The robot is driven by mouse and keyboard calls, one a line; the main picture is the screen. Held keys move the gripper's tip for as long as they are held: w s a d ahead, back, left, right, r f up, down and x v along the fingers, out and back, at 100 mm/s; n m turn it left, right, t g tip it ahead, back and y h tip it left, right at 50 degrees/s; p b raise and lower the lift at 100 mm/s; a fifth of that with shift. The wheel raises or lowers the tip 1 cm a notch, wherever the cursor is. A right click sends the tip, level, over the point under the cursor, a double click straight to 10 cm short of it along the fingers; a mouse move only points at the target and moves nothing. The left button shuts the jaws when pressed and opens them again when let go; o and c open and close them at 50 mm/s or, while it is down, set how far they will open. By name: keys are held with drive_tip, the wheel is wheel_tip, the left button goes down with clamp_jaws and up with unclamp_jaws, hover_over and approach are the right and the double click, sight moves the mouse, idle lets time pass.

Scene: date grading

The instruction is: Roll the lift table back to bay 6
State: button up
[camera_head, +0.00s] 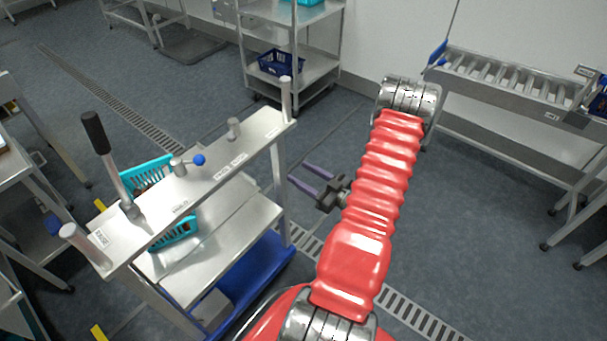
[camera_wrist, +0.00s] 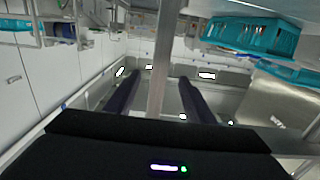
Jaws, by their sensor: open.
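The lift table (camera_head: 215,250) stands at left in the head view, with steel platforms, a blue base (camera_head: 270,265) and a raised steel panel (camera_head: 215,180) on posts. The panel carries a black-handled lever (camera_head: 97,135), a small blue-knobbed valve (camera_head: 198,160) and upright end pegs. My gripper (camera_head: 297,173) is open, its purple fingers pointing left toward the table's right post (camera_head: 281,175). In the wrist view a steel post (camera_wrist: 163,50) shows between the spread fingers (camera_wrist: 160,85); whether they reach around it I cannot tell. No bay 6 number is readable.
Teal crates (camera_head: 148,177) sit at the lift table; they also show in the wrist view (camera_wrist: 255,35). Yellow marks (camera_head: 98,333) and a drain grate (camera_head: 420,318) lie on the floor.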

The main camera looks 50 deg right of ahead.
idle(0.4)
drive_tip(key=w, duration=1.3)
drive_tip(key=shift+w, duration=0.4)
drive_tip(key=shift+c, duration=0.7)
clamp_jaws()
idle(0.4)
